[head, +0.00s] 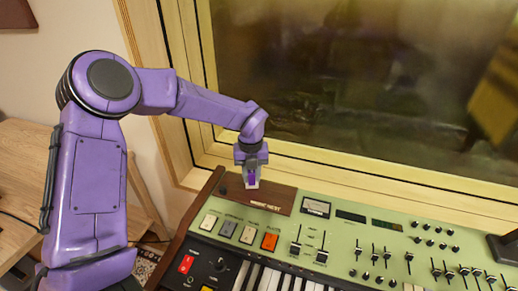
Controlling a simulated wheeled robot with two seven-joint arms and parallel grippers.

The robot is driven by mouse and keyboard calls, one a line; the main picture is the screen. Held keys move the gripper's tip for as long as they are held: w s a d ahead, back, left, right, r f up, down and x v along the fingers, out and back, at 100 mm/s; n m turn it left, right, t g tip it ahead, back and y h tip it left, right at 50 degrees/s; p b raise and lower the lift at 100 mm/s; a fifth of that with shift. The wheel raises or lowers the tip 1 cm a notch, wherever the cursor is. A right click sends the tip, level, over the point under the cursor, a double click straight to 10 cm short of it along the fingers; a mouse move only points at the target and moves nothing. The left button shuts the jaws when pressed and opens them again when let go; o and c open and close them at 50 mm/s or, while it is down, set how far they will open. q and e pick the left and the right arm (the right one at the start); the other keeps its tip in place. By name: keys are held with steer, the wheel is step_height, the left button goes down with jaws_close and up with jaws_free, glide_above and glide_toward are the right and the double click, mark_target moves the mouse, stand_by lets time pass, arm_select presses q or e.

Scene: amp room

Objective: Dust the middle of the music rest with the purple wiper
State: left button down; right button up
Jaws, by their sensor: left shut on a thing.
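My left gripper (251,180) points down over the brown strip lettered as the music rest (274,200), near its left part on the green keyboard panel. It is shut on the purple wiper (252,178), of which only a small part shows between the fingers. The wiper's lower end is at or just above the rest; I cannot tell whether it touches. My right gripper is not in view.
The green keyboard (340,235) has sliders, knobs and coloured buttons in front of the rest. A wood-framed window (350,80) stands close behind. A wooden table (25,165) is at the left. A dark object (505,247) sits at the right edge.

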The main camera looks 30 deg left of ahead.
arm_select(q)
steer(key=shift+w+a, duration=0.2)
steer(key=shift+w, duration=0.05)
steer(key=r+p, duration=0.1)
steer(key=r, duration=0.1)
steer(key=r+p, duration=0.3)
steer(key=shift+w+d+r, duration=0.1)
steer(key=shift+d+r, duration=0.15)
steer(key=shift+r, duration=0.05)
steer(key=shift+r+p, duration=0.9)
steer(key=shift+r, duration=0.4)
steer(key=shift+f, duration=0.1)
